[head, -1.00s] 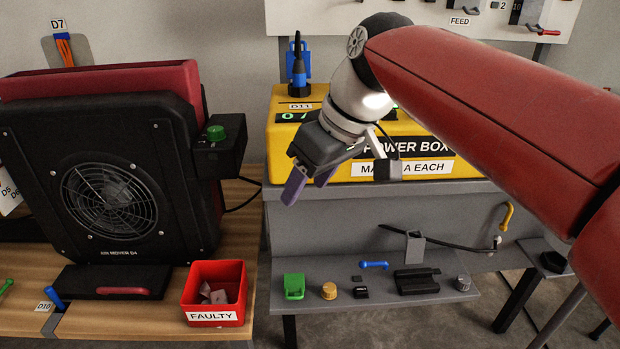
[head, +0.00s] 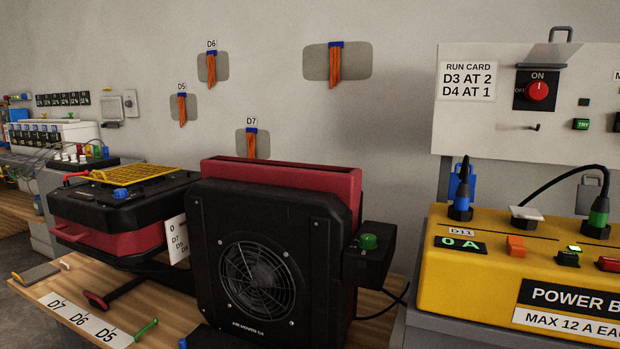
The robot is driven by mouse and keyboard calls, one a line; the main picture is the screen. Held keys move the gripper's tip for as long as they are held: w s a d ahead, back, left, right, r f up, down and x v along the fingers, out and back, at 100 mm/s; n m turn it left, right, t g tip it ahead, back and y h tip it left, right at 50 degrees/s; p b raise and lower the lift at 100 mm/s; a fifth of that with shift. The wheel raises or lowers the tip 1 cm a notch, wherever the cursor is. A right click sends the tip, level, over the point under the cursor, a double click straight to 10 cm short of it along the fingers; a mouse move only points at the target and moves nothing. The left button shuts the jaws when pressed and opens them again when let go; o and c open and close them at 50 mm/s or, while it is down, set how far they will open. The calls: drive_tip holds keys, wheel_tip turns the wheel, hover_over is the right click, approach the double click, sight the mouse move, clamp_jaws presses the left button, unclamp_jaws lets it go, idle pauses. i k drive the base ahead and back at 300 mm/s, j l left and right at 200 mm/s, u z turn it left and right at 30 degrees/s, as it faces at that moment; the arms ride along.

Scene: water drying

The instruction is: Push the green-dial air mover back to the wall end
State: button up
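The green-dial air mover (head: 262,262) is a black box with a round front grille and a red back part. It stands upright on the wooden bench in the lower middle of the head view. Its green dial (head: 369,241) sits on a black side box at its right. Its label reads as an air mover D4. Its lower edge is cut off by the frame. My gripper and arm are outside the view now.
A black and red machine with a yellow grille (head: 132,176) stands left of the air mover. A yellow power box (head: 480,275) stands to the right. Labels D7, D6, D5 (head: 84,320) mark the bench front. Orange straps hang on the wall behind. A cable runs from the side box.

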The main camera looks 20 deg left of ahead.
sight(278, 261)
drive_tip(key=i+j+u, duration=0.25)
drive_tip(key=u, duration=0.2)
drive_tip(key=i+j+u, duration=0.15)
drive_tip(key=i+u, duration=0.25)
